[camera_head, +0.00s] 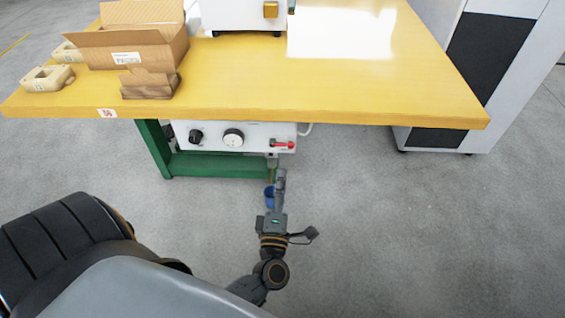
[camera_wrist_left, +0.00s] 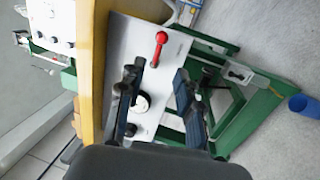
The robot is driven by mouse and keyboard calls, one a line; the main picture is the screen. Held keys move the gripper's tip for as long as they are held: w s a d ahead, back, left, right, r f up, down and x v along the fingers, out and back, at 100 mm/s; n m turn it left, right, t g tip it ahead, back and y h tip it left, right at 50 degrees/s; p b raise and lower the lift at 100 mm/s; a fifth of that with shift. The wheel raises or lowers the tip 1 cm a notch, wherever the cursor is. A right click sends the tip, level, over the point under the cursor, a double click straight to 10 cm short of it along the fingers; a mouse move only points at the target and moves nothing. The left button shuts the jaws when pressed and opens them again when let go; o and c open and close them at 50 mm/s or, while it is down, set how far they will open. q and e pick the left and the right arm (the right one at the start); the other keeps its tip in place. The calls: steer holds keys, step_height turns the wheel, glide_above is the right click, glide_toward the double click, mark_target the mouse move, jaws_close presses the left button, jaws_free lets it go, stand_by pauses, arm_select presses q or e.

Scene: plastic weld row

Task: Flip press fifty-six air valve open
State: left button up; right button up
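The air valve's red lever (camera_head: 285,144) is on the right part of a white panel (camera_head: 262,130) under the yellow table. In the head view the lever lies roughly sideways. The red lever also shows in the left wrist view (camera_wrist_left: 160,48), beyond the fingertips. My left gripper (camera_head: 279,174) is just below and in front of the panel. In the left wrist view its two dark fingers (camera_wrist_left: 158,74) are apart with nothing held between them. The lever looks apart from both fingers. My right gripper is not in view.
The yellow table (camera_head: 350,90) overhangs the panel, with a small number label (camera_head: 107,113) on its edge. The panel carries a black knob (camera_head: 196,136) and a round gauge (camera_head: 233,138). Green legs (camera_head: 153,150) stand at left. A blue cup (camera_wrist_left: 303,107) is near the gripper.

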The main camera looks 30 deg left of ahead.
arm_select(q)
steer(key=shift+v, duration=1.5)
steer(key=shift+w, duration=0.1)
